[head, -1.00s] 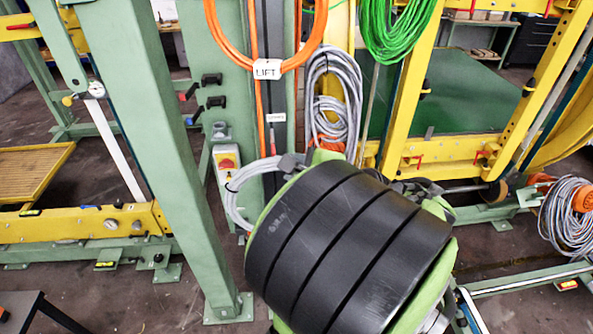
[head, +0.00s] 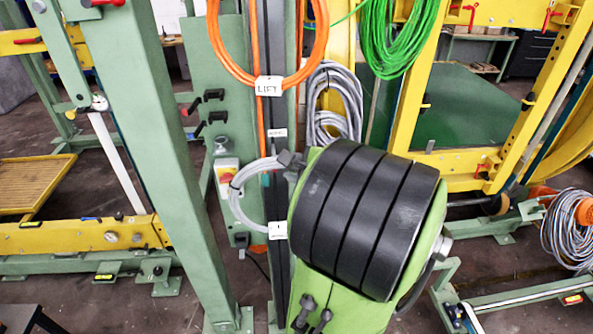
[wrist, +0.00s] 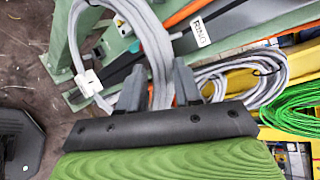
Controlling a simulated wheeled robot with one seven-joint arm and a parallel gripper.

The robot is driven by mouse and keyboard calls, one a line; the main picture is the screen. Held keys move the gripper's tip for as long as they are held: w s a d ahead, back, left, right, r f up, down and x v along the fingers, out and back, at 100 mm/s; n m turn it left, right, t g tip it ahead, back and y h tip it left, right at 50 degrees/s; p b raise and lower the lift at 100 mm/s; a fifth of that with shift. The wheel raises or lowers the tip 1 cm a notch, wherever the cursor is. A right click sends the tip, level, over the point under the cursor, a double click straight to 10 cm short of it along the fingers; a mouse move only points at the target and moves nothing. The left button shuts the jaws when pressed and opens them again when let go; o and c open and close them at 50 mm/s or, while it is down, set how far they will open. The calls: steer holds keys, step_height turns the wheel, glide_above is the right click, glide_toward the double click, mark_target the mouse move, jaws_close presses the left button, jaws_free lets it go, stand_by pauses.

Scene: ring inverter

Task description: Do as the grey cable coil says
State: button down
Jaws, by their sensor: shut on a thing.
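A grey cable coil (head: 236,196) hangs from my gripper (head: 288,159), which is shut on its upper strands, beside the dark upright rail. A white tag (head: 278,230) hangs on the coil's lower right; its writing is too small to read. A second grey cable coil (head: 345,80) hangs on the yellow post to the right. My arm hides part of the rail and of what is behind it.
An orange cable coil (head: 222,55) with a LIFT tag (head: 269,86) hangs above. A green cable coil (head: 395,45) hangs at upper right. A switch box (head: 227,175) and black hooks (head: 215,105) are left of the rail. A green post (head: 175,160) stands further left.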

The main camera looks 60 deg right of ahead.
steer(key=w+d+p, duration=0.1)
steer(key=w+d, duration=0.4)
steer(key=d, duration=0.1)
steer(key=shift+w+f, duration=0.15)
steer(key=shift+f, duration=0.2)
stand_by(0.6)
stand_by(0.4)
steer(key=c, duration=0.8)
jaws_free()
steer(key=shift+a, duration=0.1)
steer(key=shift+o, duration=0.5)
steer(key=shift+f, duration=0.15)
steer(key=v, duration=1.6)
steer(key=shift+w, duration=0.1)
